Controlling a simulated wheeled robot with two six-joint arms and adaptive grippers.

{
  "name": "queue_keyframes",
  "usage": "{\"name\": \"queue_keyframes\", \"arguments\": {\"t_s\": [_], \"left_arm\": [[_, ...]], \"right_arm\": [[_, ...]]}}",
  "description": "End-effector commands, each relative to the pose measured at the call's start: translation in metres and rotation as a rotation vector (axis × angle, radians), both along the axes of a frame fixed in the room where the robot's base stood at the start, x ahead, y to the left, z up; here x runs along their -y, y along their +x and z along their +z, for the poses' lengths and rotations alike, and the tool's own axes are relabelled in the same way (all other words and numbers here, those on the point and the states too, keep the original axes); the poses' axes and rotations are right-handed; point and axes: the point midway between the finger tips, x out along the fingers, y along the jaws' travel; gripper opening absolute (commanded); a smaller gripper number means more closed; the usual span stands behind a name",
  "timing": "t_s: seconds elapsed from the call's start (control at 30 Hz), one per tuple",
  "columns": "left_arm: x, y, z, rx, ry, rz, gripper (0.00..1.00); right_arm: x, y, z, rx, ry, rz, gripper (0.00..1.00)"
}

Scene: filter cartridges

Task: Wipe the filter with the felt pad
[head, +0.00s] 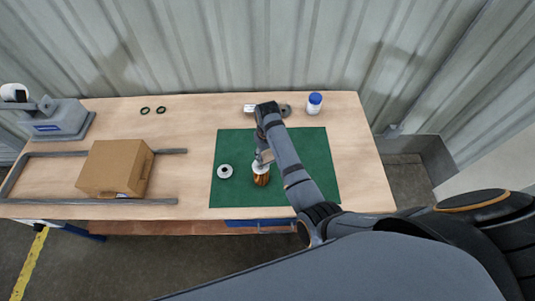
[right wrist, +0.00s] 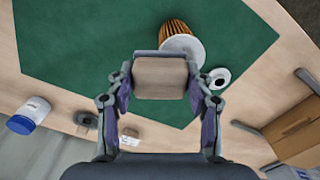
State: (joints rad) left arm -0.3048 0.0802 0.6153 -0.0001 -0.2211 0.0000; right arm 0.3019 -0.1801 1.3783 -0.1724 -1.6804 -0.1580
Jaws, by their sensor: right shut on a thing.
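My right gripper (head: 264,157) is above and close to the filter. In the right wrist view my right gripper (right wrist: 160,85) is shut on a beige block, the felt pad (right wrist: 160,77). The pad overlaps the filter's edge in that view; I cannot tell whether they touch. My left gripper is not in view.
A white ring-shaped part (head: 225,171) lies on the mat left of the filter. A blue-and-white jar (head: 315,103) and a metal part (head: 285,110) stand behind. A cardboard box (head: 115,167), grey rails (head: 95,201), a grey machine (head: 60,120) and black rings (head: 145,110) are left.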

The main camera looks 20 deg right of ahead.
Motion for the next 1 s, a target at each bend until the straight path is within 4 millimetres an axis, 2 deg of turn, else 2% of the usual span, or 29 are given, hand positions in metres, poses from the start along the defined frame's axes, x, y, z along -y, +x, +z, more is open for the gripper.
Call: {"name": "queue_keyframes", "arguments": {"t_s": [0.23,1.0], "left_arm": [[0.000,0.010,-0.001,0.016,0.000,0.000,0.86],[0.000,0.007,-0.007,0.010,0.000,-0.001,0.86]], "right_arm": [[0.000,0.000,-0.004,0.000,0.000,0.000,0.27],[0.000,0.000,-0.019,0.000,0.000,0.000,0.27]]}}
